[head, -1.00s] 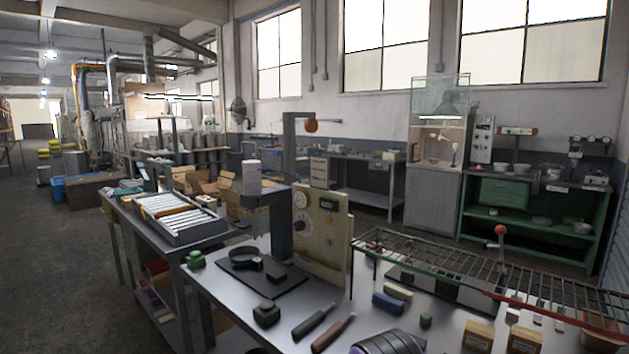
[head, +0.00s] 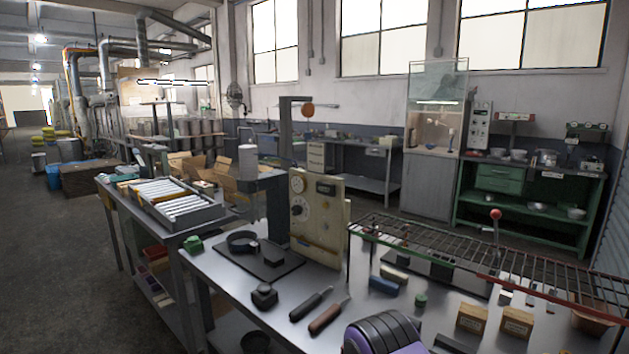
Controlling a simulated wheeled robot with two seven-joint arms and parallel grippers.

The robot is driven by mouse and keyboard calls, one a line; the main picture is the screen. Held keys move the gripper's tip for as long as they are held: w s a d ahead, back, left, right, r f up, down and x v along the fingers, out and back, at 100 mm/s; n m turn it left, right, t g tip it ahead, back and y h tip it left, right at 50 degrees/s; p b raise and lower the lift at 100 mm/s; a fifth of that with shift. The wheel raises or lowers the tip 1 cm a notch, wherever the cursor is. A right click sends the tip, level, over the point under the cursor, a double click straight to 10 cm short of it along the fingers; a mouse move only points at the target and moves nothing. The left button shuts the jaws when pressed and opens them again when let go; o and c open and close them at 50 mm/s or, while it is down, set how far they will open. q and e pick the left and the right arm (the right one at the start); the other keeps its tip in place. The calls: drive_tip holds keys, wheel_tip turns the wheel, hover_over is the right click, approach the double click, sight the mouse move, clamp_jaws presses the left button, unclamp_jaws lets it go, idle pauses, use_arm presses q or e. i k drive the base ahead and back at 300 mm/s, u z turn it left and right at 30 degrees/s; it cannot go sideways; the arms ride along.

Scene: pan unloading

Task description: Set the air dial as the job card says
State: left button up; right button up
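A cream control panel (head: 329,240) stands upright at the back of the metal bench. It has a dark round knob on a pale dial (head: 298,210) at its left side. Above that is a small round gauge (head: 297,184), with a dark display (head: 326,187) to its right. The markings and the dial's setting are too small to read. I cannot make out a job card for certain. Neither of my grippers can be seen, and nothing is touching the panel.
A black mat (head: 284,266) with dark parts lies before the panel. Two handled tools (head: 328,316) lie nearer the front. A wire rack (head: 440,240) spans the bench's right side.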

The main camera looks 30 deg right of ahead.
sight(296, 210)
drive_tip(key=u, duration=1.05)
drive_tip(key=i, duration=1.9)
drive_tip(key=z, duration=1.45)
